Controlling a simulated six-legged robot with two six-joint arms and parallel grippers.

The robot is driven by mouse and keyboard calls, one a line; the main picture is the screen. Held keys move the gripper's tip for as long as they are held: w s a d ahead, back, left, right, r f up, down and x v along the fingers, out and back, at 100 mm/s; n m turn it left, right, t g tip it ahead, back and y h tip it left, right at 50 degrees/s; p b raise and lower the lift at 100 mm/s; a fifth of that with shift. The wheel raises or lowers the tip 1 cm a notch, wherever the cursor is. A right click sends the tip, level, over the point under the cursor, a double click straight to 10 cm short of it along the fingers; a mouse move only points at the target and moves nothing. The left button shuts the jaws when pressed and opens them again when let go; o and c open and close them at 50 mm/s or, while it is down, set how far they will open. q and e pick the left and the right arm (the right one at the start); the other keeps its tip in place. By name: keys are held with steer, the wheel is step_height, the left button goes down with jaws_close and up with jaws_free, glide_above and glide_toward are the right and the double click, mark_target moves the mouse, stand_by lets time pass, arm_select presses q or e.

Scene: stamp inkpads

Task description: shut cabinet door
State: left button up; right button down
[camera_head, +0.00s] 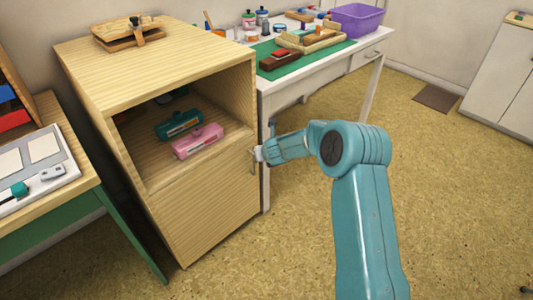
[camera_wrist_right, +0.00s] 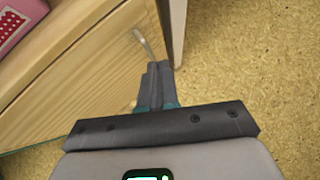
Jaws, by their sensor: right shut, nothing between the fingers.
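The wooden cabinet (camera_head: 115,82) has an open upper compartment and a plain lower door (camera_head: 205,210). The door looks flush or nearly flush with the cabinet front; I see no clear gap. It also shows in the right wrist view (camera_wrist_right: 75,85). A thin metal handle (camera_wrist_right: 143,43) sits near the door's right edge. My right gripper (camera_head: 258,154) is at the door's upper right, beside the handle. In the right wrist view its fingers (camera_wrist_right: 157,70) are together and empty, just below the handle; contact is unclear. My left gripper is out of view.
Pink (camera_head: 198,142) and teal (camera_head: 178,124) inkpads lie in the open compartment. A wooden stamp press (camera_head: 128,38) is on the cabinet top. A white desk (camera_head: 325,65) stands to the right, a green-sided table (camera_head: 60,225) to the left. Floor in front is clear.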

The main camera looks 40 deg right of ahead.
steer(key=s+r, duration=0.6)
steer(key=s+a+f+m+g+y, duration=0.1)
steer(key=s+a+f+m+y, duration=0.1)
steer(key=s+a+f+m, duration=0.45)
steer(key=s+a+f+m+g+y, duration=0.1)
steer(key=a+f+m+g+y, duration=0.2)
steer(key=a, duration=0.6)
steer(key=s+a+f+m+y, duration=0.2)
steer(key=s+a+f+m, duration=0.1)
steer(key=a+f+m, duration=0.4)
steer(key=s+a+f+m+g, duration=0.2)
steer(key=s+a+f+m, duration=0.1)
steer(key=s+a+m, duration=0.45)
steer(key=s+a+f+m+g, duration=0.2)
steer(key=s+a+f+m, duration=0.15)
steer(key=s+m, duration=0.6)
step_height(320, 180, up, 23)
steer(key=p, duration=2.3)
steer(key=shift+y, duration=0.4)
steer(key=shift+a+n, duration=0.1)
steer(key=shift+n, duration=0.15)
